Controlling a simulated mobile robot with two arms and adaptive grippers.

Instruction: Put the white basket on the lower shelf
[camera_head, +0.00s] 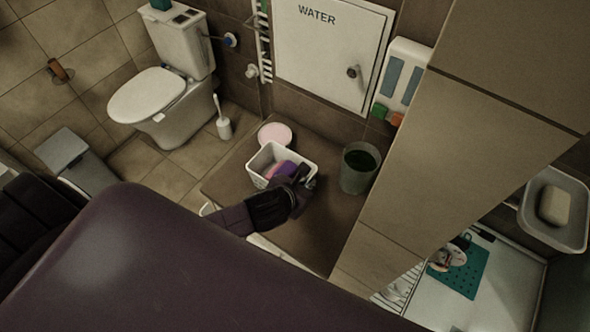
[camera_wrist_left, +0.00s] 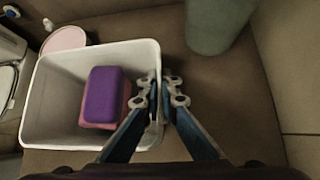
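The white basket (camera_head: 262,162) stands upright on a brown ledge (camera_head: 319,240), with a purple item and a pink item inside. In the left wrist view the basket (camera_wrist_left: 45,110) fills the left half, and the purple block (camera_wrist_left: 103,94) lies on the pink one. My left gripper (camera_head: 303,180) is at the basket's right side. In the wrist view its fingers (camera_wrist_left: 157,92) straddle the right wall, one inside and one outside, close against it; they appear shut on that wall. My right gripper is not in view. I cannot make out which surface is the lower shelf.
A grey-green bin (camera_head: 357,178) stands right of the basket, and a pink round item (camera_head: 275,134) lies behind it. A white WATER hatch (camera_head: 330,50) is in the wall behind. A tiled pillar (camera_head: 455,120) bounds the right side. A toilet (camera_head: 165,95) stands at the left.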

